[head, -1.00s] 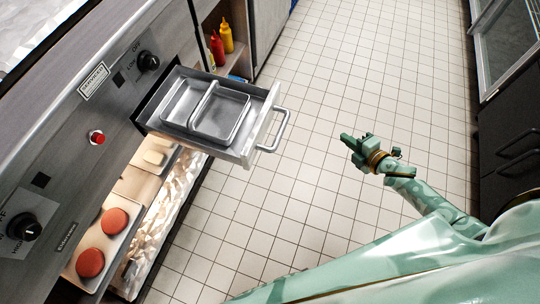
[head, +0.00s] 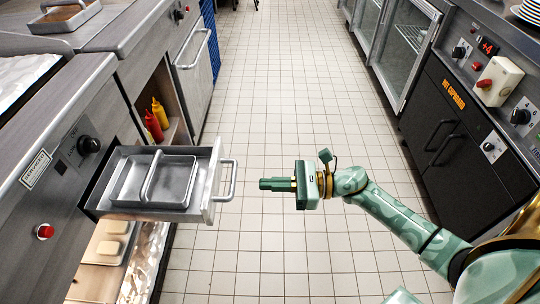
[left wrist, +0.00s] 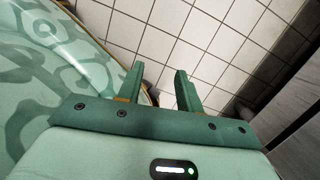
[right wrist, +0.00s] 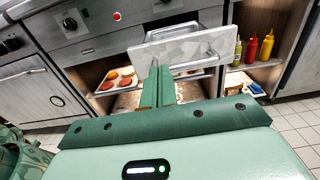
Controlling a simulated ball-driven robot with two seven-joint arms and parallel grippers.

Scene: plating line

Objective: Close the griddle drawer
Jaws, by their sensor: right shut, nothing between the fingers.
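The griddle drawer (head: 207,208) stands pulled out from the counter front at the left of the head view. It holds two shallow metal pans (head: 172,182), and its bar handle (head: 228,180) faces right. My right gripper (head: 264,184) is shut and empty, a short gap to the right of the handle and pointing at it. In the right wrist view the drawer front (right wrist: 190,46) lies ahead of the shut fingers (right wrist: 158,72). My left gripper (left wrist: 160,78) shows only in its wrist view, open and empty over floor tiles.
Below the drawer is a lit shelf with trays of patties and buns (right wrist: 112,78). Red (head: 153,126) and yellow bottles (head: 160,112) stand in an open cubby beyond the drawer. A black cupboard (head: 445,130) lines the right side. The tiled aisle (head: 275,90) between is clear.

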